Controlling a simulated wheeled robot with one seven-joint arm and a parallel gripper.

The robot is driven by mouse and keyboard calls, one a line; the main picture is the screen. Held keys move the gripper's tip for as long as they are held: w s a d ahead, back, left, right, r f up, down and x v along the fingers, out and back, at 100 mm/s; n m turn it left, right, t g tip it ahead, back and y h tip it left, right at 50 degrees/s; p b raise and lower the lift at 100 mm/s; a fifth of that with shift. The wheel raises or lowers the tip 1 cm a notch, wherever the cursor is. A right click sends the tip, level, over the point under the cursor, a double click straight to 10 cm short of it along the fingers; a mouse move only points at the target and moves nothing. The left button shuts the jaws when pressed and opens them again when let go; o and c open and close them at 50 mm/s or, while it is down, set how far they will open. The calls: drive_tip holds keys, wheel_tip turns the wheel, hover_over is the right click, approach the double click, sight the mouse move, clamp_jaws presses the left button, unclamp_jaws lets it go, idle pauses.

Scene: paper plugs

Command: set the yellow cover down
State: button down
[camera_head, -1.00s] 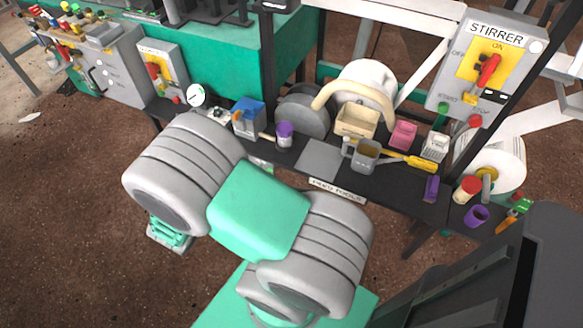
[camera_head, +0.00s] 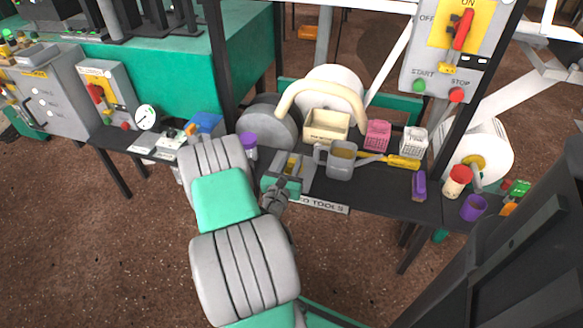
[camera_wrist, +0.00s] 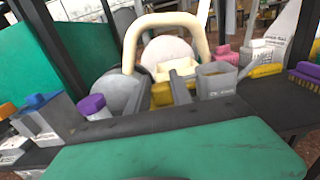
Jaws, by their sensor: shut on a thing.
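My gripper (camera_head: 289,168) is over the front middle of the dark bench, near the "video tools" label. It is shut on the yellow cover (camera_head: 293,162), of which only a small part shows between the fingers. In the wrist view the yellow cover (camera_wrist: 161,95) sits between the two dark fingers of my gripper (camera_wrist: 161,91). Its lower part is hidden, and I cannot tell whether it touches the bench.
A grey jug (camera_head: 341,162) stands close to the right of my gripper. A purple-capped bottle (camera_head: 248,145) stands to the left. Behind are a cream box (camera_head: 326,127) and a grey wheel (camera_head: 268,125). A yellow-handled tool (camera_head: 402,162) lies farther right.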

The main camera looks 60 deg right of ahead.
drive_tip(key=w+d+f+b, duration=0.1)
drive_tip(key=d+f, duration=0.1)
drive_tip(key=d, duration=0.1)
drive_tip(key=w+d+f+b, duration=0.1)
drive_tip(key=w+d+f, duration=0.1)
drive_tip(key=d+f, duration=0.1)
drive_tip(key=w+d+f+b, duration=0.1)
drive_tip(key=d+f+b, duration=0.1)
drive_tip(key=d+f, duration=0.1)
drive_tip(key=shift+w+d, duration=0.15)
drive_tip(key=shift+w, duration=0.2)
drive_tip(key=f+b, duration=0.3)
drive_tip(key=f, duration=0.1)
drive_tip(key=shift+w+d, duration=0.2)
drive_tip(key=shift+d, duration=0.1)
drive_tip(key=shift+r, duration=0.2)
drive_tip(key=shift+f, duration=0.2)
drive_tip(key=c, duration=1.1)
unclamp_jaws()
drive_tip(key=shift+c, duration=0.2)
